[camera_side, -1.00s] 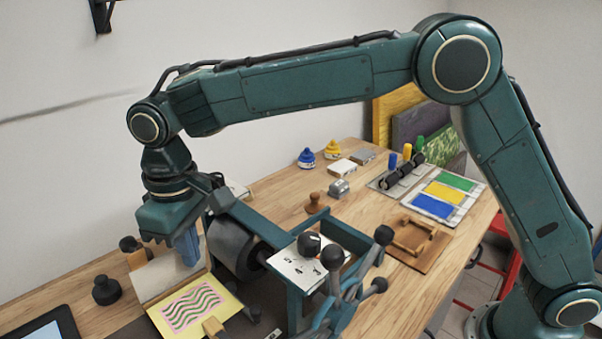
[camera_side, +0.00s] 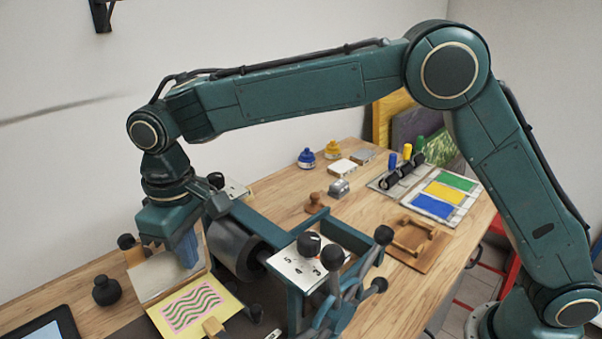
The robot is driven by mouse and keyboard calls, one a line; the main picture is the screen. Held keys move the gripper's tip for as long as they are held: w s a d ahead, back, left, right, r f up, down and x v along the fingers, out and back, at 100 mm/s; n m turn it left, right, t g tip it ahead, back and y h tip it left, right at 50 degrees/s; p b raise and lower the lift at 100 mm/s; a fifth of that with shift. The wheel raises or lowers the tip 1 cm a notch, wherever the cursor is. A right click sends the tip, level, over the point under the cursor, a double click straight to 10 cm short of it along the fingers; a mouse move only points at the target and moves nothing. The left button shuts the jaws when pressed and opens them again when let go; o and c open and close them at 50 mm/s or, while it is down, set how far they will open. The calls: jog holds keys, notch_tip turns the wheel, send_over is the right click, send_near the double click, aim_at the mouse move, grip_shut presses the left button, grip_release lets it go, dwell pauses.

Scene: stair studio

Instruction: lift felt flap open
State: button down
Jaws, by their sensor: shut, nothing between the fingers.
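The felt flap (camera_side: 165,278) is a pale grey-beige sheet at the left of the press, beside the black roller (camera_side: 235,250). It looks raised at a slant behind a yellow sheet (camera_side: 228,302) with a wavy green and pink print (camera_side: 192,306). My gripper (camera_side: 187,252) is shut, its blue-grey fingers pointing down in front of the flap's upper right part. I cannot tell whether the fingertips touch the felt. Part of the flap is hidden behind the fingers.
The teal press frame with a white dial plate (camera_side: 298,262) and black-knobbed handles stands close to the right. A black knob-shaped weight (camera_side: 106,290) and a tablet (camera_side: 45,328) lie at left. Ink jars (camera_side: 306,158) and a colour tray (camera_side: 440,195) are farther back.

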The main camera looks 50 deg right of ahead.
jog(key=shift+w, duration=1.5)
jog(key=shift+r, duration=0.1)
notch_tip(320, 180, up, 6)
jog(key=s, duration=0.2)
dwell(0.5)
